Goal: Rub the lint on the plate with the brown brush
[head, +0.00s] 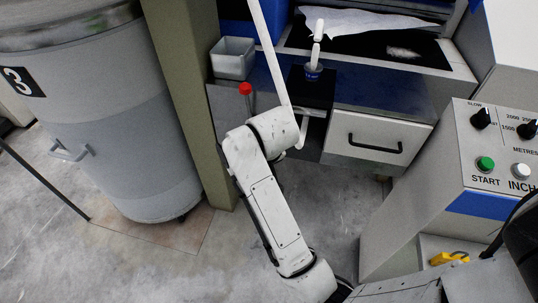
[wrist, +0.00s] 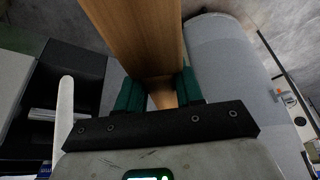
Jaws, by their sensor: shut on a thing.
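My gripper (wrist: 160,88) has green pads and is shut on a brown wooden piece, the brown brush (wrist: 135,35), in the wrist view. The wood runs up out of the picture between the pads, and no bristles show. In the head view neither the gripper nor the brush can be made out. A black plate (head: 365,46) lies at the top of that view. A pale tuft of lint (head: 403,52) lies on its right part. A white sheet (head: 350,22) lies just behind and over the plate's far side.
A white-handled tool (head: 318,38) stands in front of the plate. A grey bin (head: 232,58) and a red knob (head: 246,89) are left of it. A drawer (head: 375,138) is below. A large grey drum (head: 125,130) stands left, a control box (head: 495,150) right.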

